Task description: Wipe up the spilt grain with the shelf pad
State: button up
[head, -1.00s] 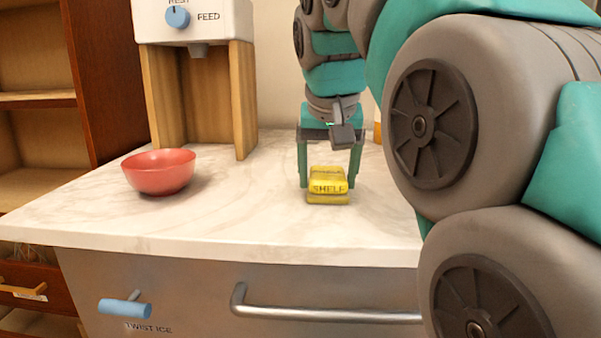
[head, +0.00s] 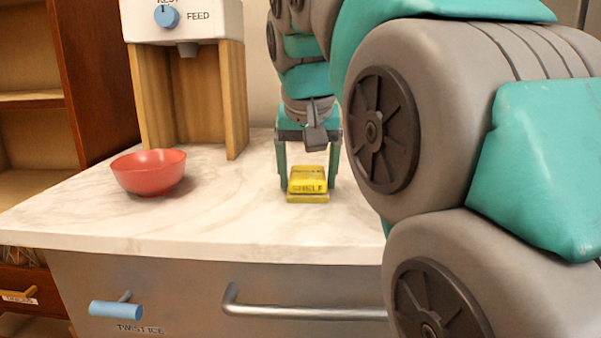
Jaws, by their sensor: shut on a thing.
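A yellow pad (head: 307,185) marked SHELF is on or just above the marble counter. A second yellow layer shows under its front; I cannot tell whether that is part of the same pad. My gripper (head: 308,187) points down with one green finger on each side of the pad and is shut on it. No spilt grain can be made out on the visible counter. Part of the counter at the right is hidden behind my arm.
A red bowl (head: 149,172) stands on the counter (head: 215,218) at the left. Behind it is a white dispenser (head: 183,22) marked FEED on wooden legs. Below the counter's front edge are a metal bar handle (head: 300,312) and a blue handle (head: 116,309) marked TWIST ICE.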

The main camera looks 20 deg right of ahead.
jog(key=shift+a+f, duration=0.25)
jog(key=shift+f, duration=0.05)
grip_shut()
jog(key=shift+r, duration=0.1)
jog(key=shift+w+r+p, duration=0.1)
jog(key=shift+r+p, duration=1.6)
jog(key=shift+r, duration=1.4)
